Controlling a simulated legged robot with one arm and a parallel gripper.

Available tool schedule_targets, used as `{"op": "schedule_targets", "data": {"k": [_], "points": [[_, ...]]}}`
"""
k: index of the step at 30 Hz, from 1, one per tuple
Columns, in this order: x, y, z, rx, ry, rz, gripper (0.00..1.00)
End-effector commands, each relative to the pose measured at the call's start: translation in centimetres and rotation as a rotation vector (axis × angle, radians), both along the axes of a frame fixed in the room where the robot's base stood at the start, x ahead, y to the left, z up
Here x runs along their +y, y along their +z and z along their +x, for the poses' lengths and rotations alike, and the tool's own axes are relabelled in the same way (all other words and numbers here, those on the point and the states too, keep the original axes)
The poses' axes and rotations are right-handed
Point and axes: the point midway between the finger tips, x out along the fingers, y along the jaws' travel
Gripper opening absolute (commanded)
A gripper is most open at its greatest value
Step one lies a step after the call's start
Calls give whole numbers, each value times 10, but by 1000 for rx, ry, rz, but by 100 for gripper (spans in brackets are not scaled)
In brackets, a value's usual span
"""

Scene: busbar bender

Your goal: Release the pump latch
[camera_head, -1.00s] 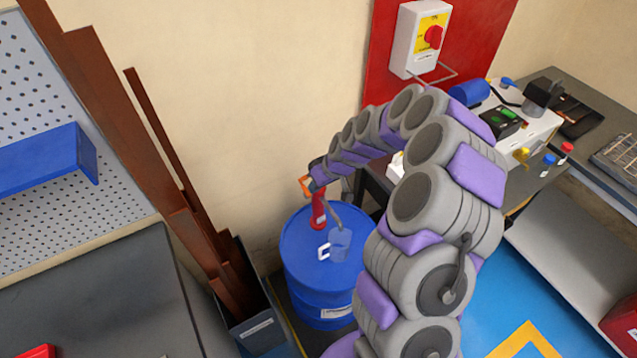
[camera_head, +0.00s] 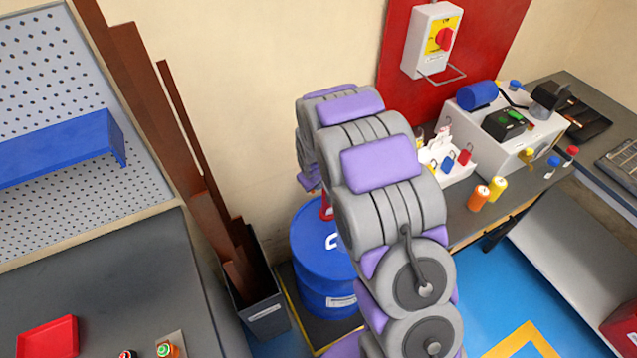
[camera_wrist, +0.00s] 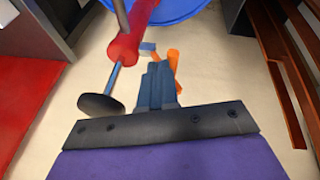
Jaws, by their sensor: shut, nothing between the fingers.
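The red pump (camera_wrist: 128,42) rises from the blue drum (camera_wrist: 190,8) in the wrist view. A metal rod with a black disc (camera_wrist: 100,105) runs alongside the pump. My gripper (camera_wrist: 158,68) is shut and empty, just right of the pump in that picture; I cannot tell whether it touches. An orange piece (camera_wrist: 173,62) shows beside the fingertips; I cannot tell if it is the latch. In the head view, the drum (camera_head: 316,245) stands by the wall with a bit of red pump (camera_head: 326,208) visible. My arm hides the gripper and most of the pump there.
Brown bars (camera_head: 150,110) lean in a dark bin (camera_head: 262,300) left of the drum. A bench (camera_head: 462,225) with orange and yellow cylinders and a machine (camera_head: 510,130) stands right. A white switch box (camera_head: 432,40) hangs on the red wall panel.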

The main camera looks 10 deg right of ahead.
Motion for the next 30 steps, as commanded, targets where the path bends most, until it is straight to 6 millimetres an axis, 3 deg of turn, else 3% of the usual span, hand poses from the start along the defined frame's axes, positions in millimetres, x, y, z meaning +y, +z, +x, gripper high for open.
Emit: {"op": "schedule_targets", "data": {"k": [21, 30], "points": [[26, -16, 0, -108, 3, -321, 0], [26, -16, -1, -111, 0, -340, 0]]}}
